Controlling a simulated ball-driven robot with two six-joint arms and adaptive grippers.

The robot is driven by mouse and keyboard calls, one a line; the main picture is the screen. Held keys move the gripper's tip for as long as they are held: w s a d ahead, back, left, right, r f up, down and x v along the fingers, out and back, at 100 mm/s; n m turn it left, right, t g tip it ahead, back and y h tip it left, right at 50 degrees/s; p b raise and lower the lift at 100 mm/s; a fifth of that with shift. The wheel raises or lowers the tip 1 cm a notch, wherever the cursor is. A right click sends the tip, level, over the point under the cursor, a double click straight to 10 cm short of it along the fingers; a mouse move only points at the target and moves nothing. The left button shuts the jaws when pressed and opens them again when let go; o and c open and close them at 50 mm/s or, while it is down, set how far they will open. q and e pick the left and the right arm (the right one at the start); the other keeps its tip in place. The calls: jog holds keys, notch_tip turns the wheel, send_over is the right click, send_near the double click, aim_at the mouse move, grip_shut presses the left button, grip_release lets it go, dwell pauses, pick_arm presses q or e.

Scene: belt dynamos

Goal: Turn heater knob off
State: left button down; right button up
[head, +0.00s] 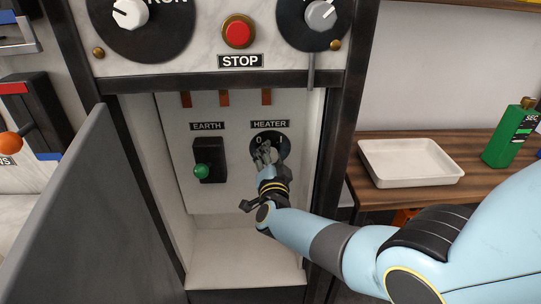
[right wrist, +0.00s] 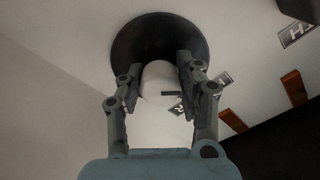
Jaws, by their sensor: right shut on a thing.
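The heater knob is a pale knob on a round black dial (head: 284,146) under the HEATER label (head: 269,124) in the head view, with marks 0 and I. My right gripper (head: 266,157) covers most of the knob there. In the right wrist view the white knob (right wrist: 158,82) sits between the two fingers of my right gripper (right wrist: 157,75), which is shut on it. A dark pointer line shows on the knob's side. The knob's setting against the marks is hard to tell. My left gripper is not in view.
Above are a red STOP button (head: 238,32) and two larger dials. An open grey door (head: 85,215) bounds the recess on the left. A white tray (head: 411,162) and green bottle (head: 511,134) stand on the right bench.

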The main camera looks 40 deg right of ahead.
jog(key=shift+f, duration=0.1)
jog(key=o, duration=1.2)
jog(key=shift+c, duration=0.2)
jog(key=v, duration=1.2)
